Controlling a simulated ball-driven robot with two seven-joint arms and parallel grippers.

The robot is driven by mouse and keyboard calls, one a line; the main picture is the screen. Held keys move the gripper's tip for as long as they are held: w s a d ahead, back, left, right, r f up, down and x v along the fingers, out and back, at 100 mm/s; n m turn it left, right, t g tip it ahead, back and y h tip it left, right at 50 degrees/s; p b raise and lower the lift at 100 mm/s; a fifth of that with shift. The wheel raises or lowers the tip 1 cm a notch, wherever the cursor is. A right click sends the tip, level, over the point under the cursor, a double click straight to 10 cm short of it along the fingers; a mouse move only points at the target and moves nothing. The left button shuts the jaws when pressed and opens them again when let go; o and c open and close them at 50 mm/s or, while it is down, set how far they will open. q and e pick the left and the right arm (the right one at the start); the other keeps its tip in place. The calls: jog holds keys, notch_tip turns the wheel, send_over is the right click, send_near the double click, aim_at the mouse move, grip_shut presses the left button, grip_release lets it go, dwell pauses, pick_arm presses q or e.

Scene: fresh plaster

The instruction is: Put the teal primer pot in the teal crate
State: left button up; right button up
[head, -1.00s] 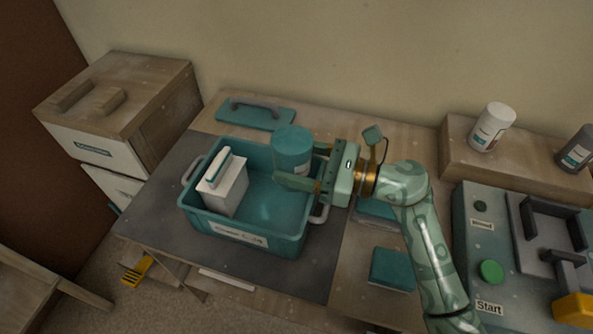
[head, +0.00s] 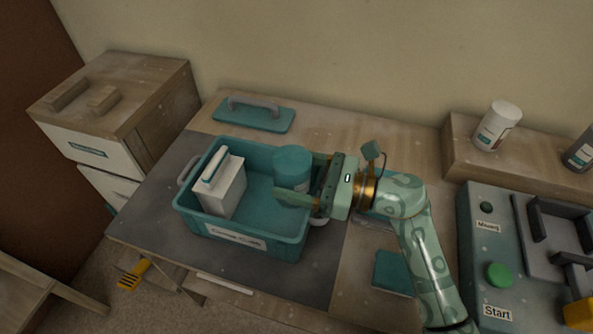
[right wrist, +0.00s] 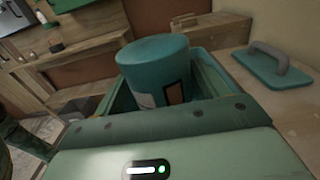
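The teal primer pot (head: 292,163) is upright inside the right part of the teal crate (head: 245,241), its top near the level of the rim. My right gripper (head: 297,185) reaches in from the right over the crate's rim and is shut on the pot. Whether the pot touches the crate floor is hidden. In the right wrist view the pot (right wrist: 155,72) stands beyond the gripper body, with the crate's wall (right wrist: 215,76) behind it; the fingertips are hidden there. My left gripper is not in view.
A white box-shaped item with a teal top (head: 223,188) stands in the crate's left part. A teal plastering float (head: 253,117) lies behind the crate. A wooden drawer unit (head: 110,105) is at left, a grey control panel (head: 488,262) at right, and a white bottle (head: 498,125) on a raised ledge.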

jog(key=shift+o, duration=0.7)
jog(key=shift+r, duration=0.2)
jog(key=shift+s+d+r+p, duration=0.15)
jog(key=shift+d+r+p, duration=0.35)
jog(key=shift+d+p, duration=0.1)
jog(key=v, duration=1)
jog(key=shift+s+d, duration=0.15)
jog(key=shift+d, duration=0.25)
